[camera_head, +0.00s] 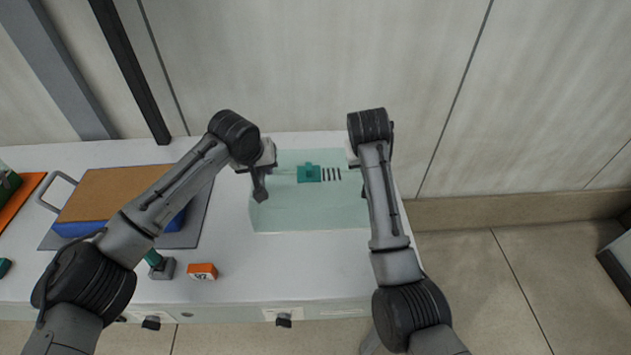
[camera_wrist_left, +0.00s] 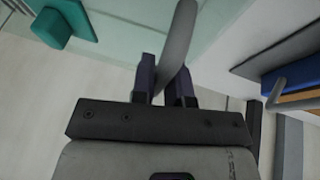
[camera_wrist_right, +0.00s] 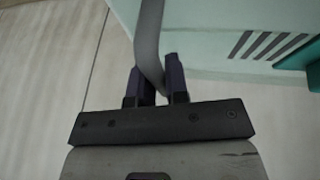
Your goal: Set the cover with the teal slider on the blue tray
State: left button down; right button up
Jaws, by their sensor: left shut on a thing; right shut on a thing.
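The cover (camera_head: 310,212) is a pale green, see-through panel over the back right of the white counter. On it are the teal slider (camera_head: 309,173) and several dark slots. My left gripper (camera_head: 261,183) is shut on the grey handle (camera_wrist_left: 181,40) at the cover's left side. My right gripper (camera_wrist_right: 155,88) is shut on the grey handle (camera_wrist_right: 148,35) at its right side; in the head view my arm mostly hides this grip. The blue tray (camera_head: 78,229), with a brown top surface, stands to the left, partly behind my left arm. I cannot tell how high the cover is.
A grey mat (camera_head: 190,236) lies under the blue tray, and a grey handle (camera_head: 52,188) sticks out at its left. An orange block (camera_head: 203,271) and a grey block with a teal handle (camera_head: 162,268) are near the front. An orange item (camera_head: 22,202) is far left.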

pick_arm(q)
jog(key=shift+r, duration=0.15)
pick_arm(e)
jog(key=shift+r, duration=0.15)
grip_shut()
